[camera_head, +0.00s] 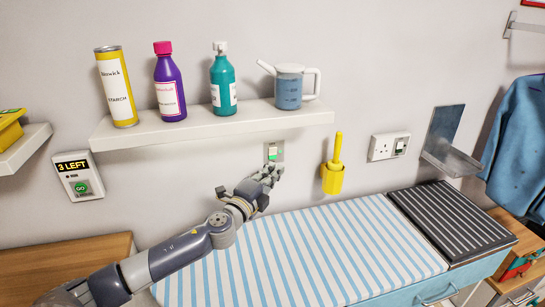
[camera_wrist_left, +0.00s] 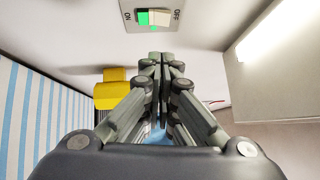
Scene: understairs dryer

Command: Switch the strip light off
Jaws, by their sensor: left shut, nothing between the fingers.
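The light switch (camera_head: 273,151) is a small grey plate on the wall under the shelf. In the left wrist view the switch (camera_wrist_left: 154,15) appears inverted, with ON at the left, OFF at the right, a green part beside ON and a white part beside OFF. The strip light (camera_wrist_left: 268,30) glows at the upper right there; the shelf hides it in the head view. My left gripper (camera_head: 270,174) is shut and empty, just below the switch; a gap shows between its fingertips (camera_wrist_left: 163,62) and the plate. My right gripper is out of view.
The shelf (camera_head: 215,128) overhangs the switch and carries a can, two bottles and a jug. A yellow holder (camera_head: 333,177) hangs close to the right of the switch. The striped ironing surface (camera_head: 310,250) lies below. A socket (camera_head: 388,146) is further right.

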